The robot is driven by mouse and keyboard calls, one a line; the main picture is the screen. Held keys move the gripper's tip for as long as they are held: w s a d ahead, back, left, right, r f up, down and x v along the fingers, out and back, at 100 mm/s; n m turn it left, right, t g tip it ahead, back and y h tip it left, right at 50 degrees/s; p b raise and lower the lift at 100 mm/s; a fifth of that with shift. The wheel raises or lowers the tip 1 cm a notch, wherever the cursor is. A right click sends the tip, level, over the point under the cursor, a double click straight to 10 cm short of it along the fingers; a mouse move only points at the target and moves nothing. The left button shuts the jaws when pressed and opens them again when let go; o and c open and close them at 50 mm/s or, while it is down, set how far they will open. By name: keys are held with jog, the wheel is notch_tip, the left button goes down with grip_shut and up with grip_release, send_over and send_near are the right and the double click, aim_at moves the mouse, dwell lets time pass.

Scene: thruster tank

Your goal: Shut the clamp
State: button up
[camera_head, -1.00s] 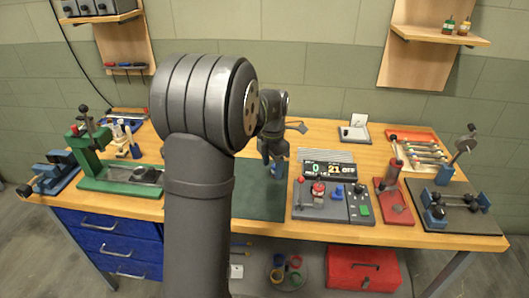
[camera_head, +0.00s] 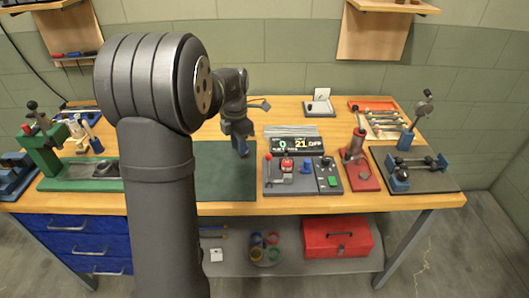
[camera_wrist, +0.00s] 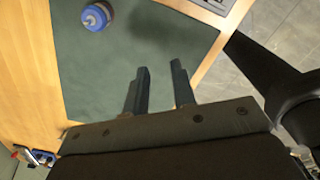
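I cannot tell for sure which fixture is the clamp. On the right of the bench, a dark plate (camera_head: 432,183) carries blue blocks (camera_head: 400,180) with a dark bar across them. A raised lever arm (camera_head: 414,118) with a round end stands at its back, tilted up and away from the blocks. A red-based fixture (camera_head: 362,178) with a red-topped handle stands left of that plate. My gripper (camera_wrist: 160,78) is open and empty above the green mat (camera_wrist: 180,45). In the head view my gripper (camera_head: 241,148) is well left of both fixtures.
A control panel (camera_head: 305,188) with a display lies between the mat and the red-based fixture. A blue round piece (camera_wrist: 96,17) shows at the mat's far side in the wrist view. A tool tray (camera_head: 360,102) is behind. A green fixture (camera_head: 45,145) stands at left.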

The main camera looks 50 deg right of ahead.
jog(key=shift+m, duration=0.4)
jog(key=c, duration=0.4)
jog(key=shift+a+m, duration=0.1)
jog(key=shift+m, duration=0.3)
grip_shut()
jog(key=w+r+m+g+h, duration=0.2)
jog(key=m, duration=1.4)
jog(key=w+a+r+m+g+h, duration=0.1)
jog(key=w+r+m+g+h, duration=0.1)
jog(key=m, duration=1.4)
jog(key=shift+r+g+h, duration=0.35)
jog(key=shift+g+h, duration=0.15)
jog(key=shift+h, duration=0.2)
jog(key=shift+a, duration=0.1)
